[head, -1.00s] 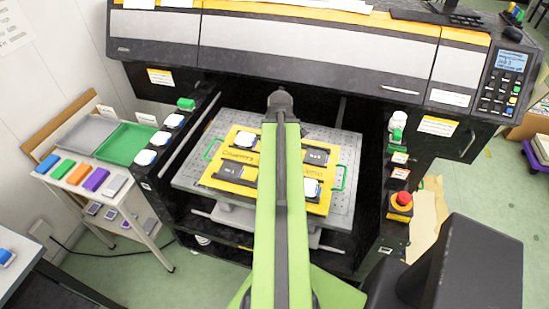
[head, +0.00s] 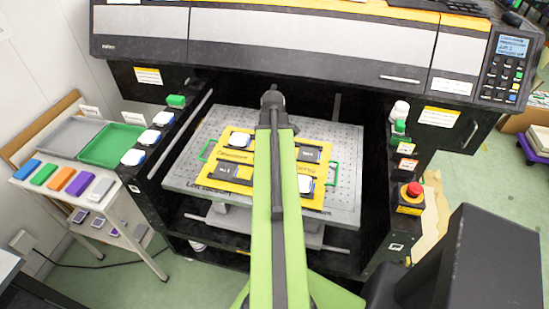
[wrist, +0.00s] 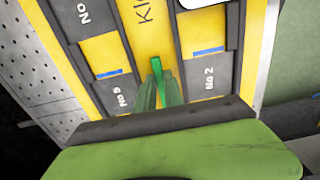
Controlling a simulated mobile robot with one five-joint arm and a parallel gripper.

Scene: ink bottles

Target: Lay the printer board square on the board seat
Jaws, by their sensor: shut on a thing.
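The printer board (head: 240,134) is a yellow rectangular frame with dark numbered slots. It lies on or just above the grey perforated bed (head: 345,150) of the machine, and I cannot tell whether it touches. My gripper (wrist: 157,82) has its green fingers close together over the board's yellow middle band in the wrist view. It is shut on the board, though the gripped part is hardly visible. In the head view my green arm covers the board's middle and hides the gripper. Green loops show beside the board's left (head: 207,150) and right edges. The board seat is not clearly distinguishable.
White-capped items sit in some board slots, one at front right (head: 306,185). Black machine side walls flank the bed, with a red button (head: 413,189) at right. A side table with a green tray (head: 112,144) and coloured blocks stands at left.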

